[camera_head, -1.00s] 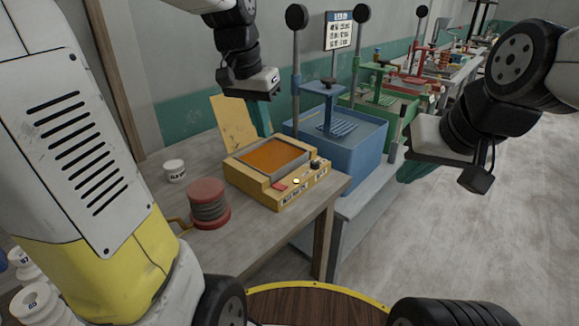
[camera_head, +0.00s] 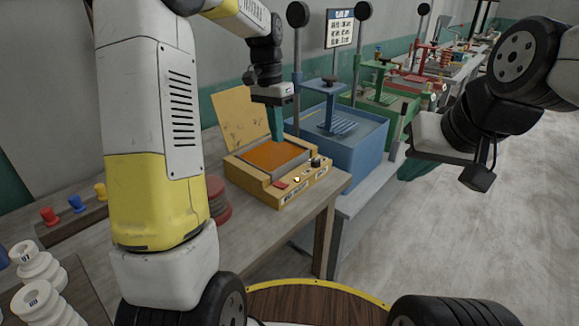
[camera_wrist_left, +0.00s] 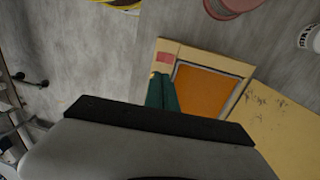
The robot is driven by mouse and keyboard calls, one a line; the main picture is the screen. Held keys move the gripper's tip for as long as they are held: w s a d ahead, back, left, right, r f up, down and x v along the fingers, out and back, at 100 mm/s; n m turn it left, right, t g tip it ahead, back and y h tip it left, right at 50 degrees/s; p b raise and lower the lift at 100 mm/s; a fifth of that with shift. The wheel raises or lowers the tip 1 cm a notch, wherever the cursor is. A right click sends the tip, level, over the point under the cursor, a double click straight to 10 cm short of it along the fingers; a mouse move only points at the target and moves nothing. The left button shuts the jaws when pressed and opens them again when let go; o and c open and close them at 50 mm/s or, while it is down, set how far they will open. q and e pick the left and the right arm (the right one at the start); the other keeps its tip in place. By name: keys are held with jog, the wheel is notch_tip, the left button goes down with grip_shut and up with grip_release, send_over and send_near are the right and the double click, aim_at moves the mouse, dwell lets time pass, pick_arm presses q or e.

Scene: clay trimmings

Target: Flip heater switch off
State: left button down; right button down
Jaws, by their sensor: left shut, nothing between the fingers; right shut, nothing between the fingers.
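The heater (camera_head: 255,185) is a yellow box with an orange top plate and an open yellow lid, standing on the grey bench. Its front edge carries a red switch (camera_head: 280,185), a small pale light (camera_head: 296,180) and a black knob (camera_head: 316,162). The red switch also shows in the left wrist view (camera_wrist_left: 164,57). My left gripper (camera_head: 278,138) is shut and empty, its green fingers pointing down above the back part of the heater in the head view. In the left wrist view the fingers (camera_wrist_left: 163,92) overlap the heater's edge near the switch. My right gripper (camera_head: 424,140) is shut, off to the right.
A red spool (camera_head: 219,200) stands left of the heater, partly behind my left arm. A blue tub (camera_head: 345,160) with a press stands right of the heater. Colored pegs (camera_head: 76,203) and white spools (camera_head: 40,285) are at left. Floor at right is clear.

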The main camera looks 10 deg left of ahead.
aim_at(284, 185)
pick_arm(q)
jog(key=f, duration=0.4)
jog(key=d+f, duration=0.1)
jog(key=f, duration=0.4)
jog(key=s+f, duration=0.1)
jog(key=f, duration=0.3)
jog(key=shift+d+f, duration=0.25)
jog(key=shift+f, duration=0.05)
